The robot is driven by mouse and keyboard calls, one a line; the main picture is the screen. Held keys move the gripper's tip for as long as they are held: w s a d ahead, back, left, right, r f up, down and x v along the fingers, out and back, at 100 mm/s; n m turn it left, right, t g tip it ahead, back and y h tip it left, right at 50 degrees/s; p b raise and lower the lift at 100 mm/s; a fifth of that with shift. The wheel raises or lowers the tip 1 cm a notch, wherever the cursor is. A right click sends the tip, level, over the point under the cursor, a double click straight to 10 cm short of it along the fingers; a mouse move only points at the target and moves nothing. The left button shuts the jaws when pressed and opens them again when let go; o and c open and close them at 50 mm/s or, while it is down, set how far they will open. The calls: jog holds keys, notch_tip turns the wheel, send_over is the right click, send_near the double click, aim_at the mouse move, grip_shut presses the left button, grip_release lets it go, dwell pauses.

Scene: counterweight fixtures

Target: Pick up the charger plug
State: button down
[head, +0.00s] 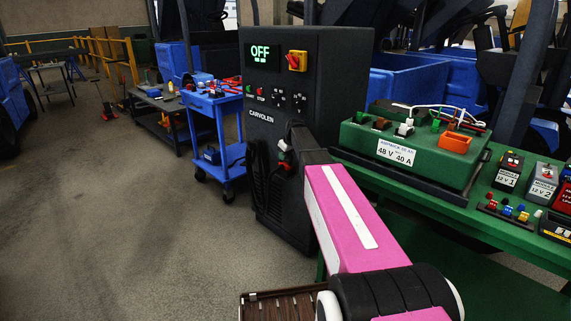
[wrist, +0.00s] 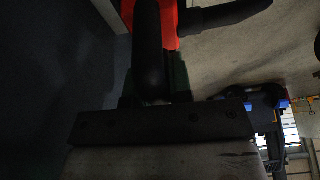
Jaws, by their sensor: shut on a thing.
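The charger plug shows in the wrist view as a red body (wrist: 170,22) with a thick black cable (wrist: 228,16) running off to the right. My gripper (wrist: 149,55) is shut on it; a dark finger covers part of the red body. In the head view a small red piece (head: 284,166) shows low on the front of the dark charger cabinet (head: 310,75), just left of my pink arm. My gripper is mostly hidden behind my arm there. The wrist view is dark, and whether the plug touches its holder cannot be told.
The cabinet display reads OFF, with a red and yellow switch (head: 297,61) beside it. A blue cart (head: 228,150) stands left of the cabinet. A green bench (head: 430,212) with a green battery unit (head: 435,155) is on the right.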

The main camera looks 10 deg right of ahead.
jog(key=shift+r, duration=0.1)
notch_tip(320, 180, up, 4)
jog(key=s+a+r, duration=0.7)
jog(key=a, duration=0.2)
jog(key=shift+a, duration=0.2)
jog(key=shift+f, duration=0.1)
dwell(0.3)
